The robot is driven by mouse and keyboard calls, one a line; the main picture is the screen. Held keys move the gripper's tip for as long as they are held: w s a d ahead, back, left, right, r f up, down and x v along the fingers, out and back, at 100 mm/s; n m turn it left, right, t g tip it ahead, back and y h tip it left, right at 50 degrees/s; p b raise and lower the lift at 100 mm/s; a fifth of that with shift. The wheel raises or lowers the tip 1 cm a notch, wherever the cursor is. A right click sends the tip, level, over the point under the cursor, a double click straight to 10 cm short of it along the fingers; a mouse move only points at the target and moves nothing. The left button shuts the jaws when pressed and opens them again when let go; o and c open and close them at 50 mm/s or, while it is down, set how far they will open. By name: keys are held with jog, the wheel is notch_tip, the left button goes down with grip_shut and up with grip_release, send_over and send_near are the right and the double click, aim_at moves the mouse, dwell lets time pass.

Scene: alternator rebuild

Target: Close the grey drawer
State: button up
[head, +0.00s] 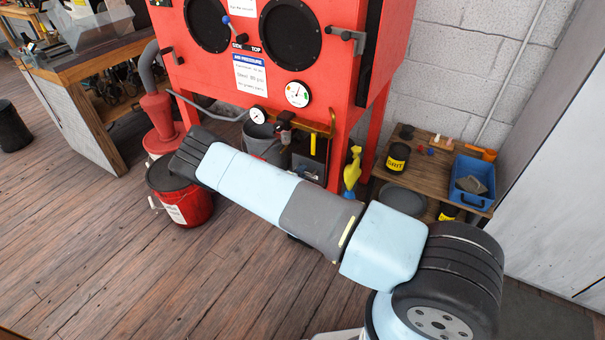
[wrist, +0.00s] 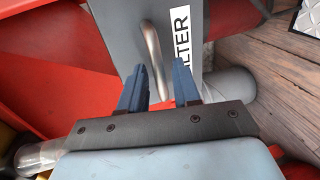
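In the wrist view a grey panel (wrist: 120,22) with a metal bar handle (wrist: 151,48) and a white label (wrist: 187,40) reading "FILTER" fills the upper middle. It looks like the grey drawer's front. My gripper (wrist: 160,84) is open, its two blue fingers apart and pointing at the panel. The handle's lower end appears between the fingers in the picture; I cannot tell whether it is touched, and nothing looks gripped. How far out the drawer stands is not clear. In the head view my arm crosses the middle and I cannot make out the drawer or the fingers.
A red blast cabinet (head: 260,70) on legs stands at the back. A red bucket (head: 181,200) with a dark lid is on the floor at left. A low wooden shelf (head: 425,178) holds a blue bin (head: 472,170) and a grit can (head: 397,157). The wooden floor at front left is clear.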

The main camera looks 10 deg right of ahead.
jog(key=v, duration=1.2)
jog(key=shift+s, duration=0.15)
jog(key=shift+a+f, duration=0.1)
jog(key=shift+a, duration=0.05)
